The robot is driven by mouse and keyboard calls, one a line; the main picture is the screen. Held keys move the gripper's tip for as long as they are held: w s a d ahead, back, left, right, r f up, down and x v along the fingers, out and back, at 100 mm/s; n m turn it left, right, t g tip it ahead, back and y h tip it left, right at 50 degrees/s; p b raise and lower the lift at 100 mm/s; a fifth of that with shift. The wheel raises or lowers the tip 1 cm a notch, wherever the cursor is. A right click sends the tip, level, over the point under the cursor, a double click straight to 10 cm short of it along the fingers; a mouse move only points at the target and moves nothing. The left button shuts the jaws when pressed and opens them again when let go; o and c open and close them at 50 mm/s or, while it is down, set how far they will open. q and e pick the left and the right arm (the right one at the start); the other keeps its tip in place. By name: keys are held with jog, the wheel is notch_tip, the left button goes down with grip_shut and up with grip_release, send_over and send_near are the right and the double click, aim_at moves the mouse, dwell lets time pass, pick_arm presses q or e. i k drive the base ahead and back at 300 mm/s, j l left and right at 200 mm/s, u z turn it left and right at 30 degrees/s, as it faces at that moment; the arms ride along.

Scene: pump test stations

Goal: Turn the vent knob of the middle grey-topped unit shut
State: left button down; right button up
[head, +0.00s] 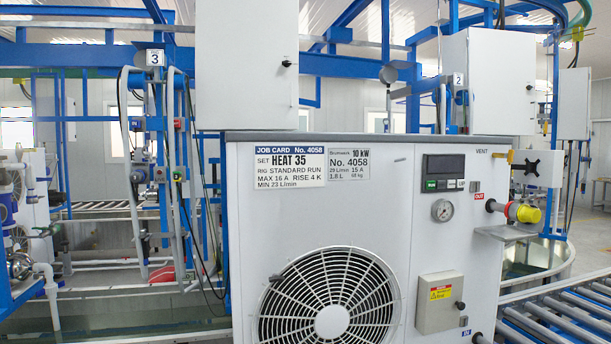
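A white unit with a grey top (370,137) stands close in front of me in the head view, with a fan grille on its front. No other grey-topped unit shows clearly, so I cannot tell from this view that it is the middle one. At its upper right is the label VENT (484,154). Right of the label, a brass fitting (510,156) sticks out, and a dark cross-shaped knob (531,163) shows beside it. I cannot tell how far the knob is turned. Neither of my grippers is in view.
The unit's front carries a dark display (445,167), a round gauge (442,210) and a beige box (440,302). A pipe with a yellow-capped fitting (525,213) juts out at right, below the knob. A roller conveyor (560,315) runs at lower right. White cabinets (246,65) hang above.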

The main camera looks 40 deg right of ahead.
aim_at(509, 155)
jog(key=k+l+u, duration=0.2)
jog(key=l, duration=0.25)
jog(key=l+u, duration=0.2)
jog(key=l, duration=0.25)
jog(key=k+l+u, duration=0.15)
jog(key=l, duration=0.3)
jog(key=k+l+u, duration=0.2)
jog(key=l, duration=0.2)
jog(key=k+l+u, duration=0.2)
jog(key=l, duration=0.2)
